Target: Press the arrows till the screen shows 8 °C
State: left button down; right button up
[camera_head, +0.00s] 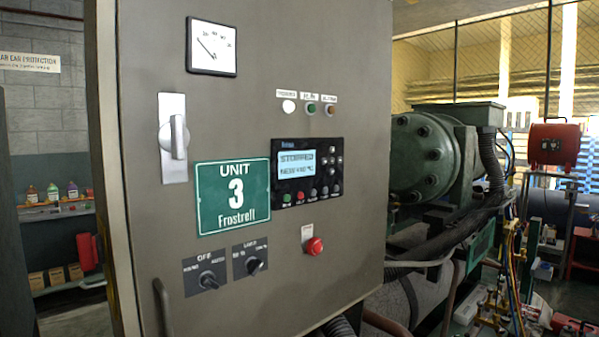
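The control panel (307,201) is a black unit on the grey cabinet door. Its lit screen (297,163) reads "STOPPED" on the upper line; the lower line is too small to read surely. Small arrow buttons (334,161) sit in a cluster to the right of the screen. A row of small coloured buttons (312,193) runs below the screen. Neither of my grippers shows in the head view, and nothing touches the panel.
The grey cabinet (300,60) carries a gauge (212,47), a handle switch (174,137), a green "UNIT 3" sign (233,196), two rotary knobs (208,280) and a red stop button (314,246). A green compressor (425,155) and hoses stand at right. Space before the door looks clear.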

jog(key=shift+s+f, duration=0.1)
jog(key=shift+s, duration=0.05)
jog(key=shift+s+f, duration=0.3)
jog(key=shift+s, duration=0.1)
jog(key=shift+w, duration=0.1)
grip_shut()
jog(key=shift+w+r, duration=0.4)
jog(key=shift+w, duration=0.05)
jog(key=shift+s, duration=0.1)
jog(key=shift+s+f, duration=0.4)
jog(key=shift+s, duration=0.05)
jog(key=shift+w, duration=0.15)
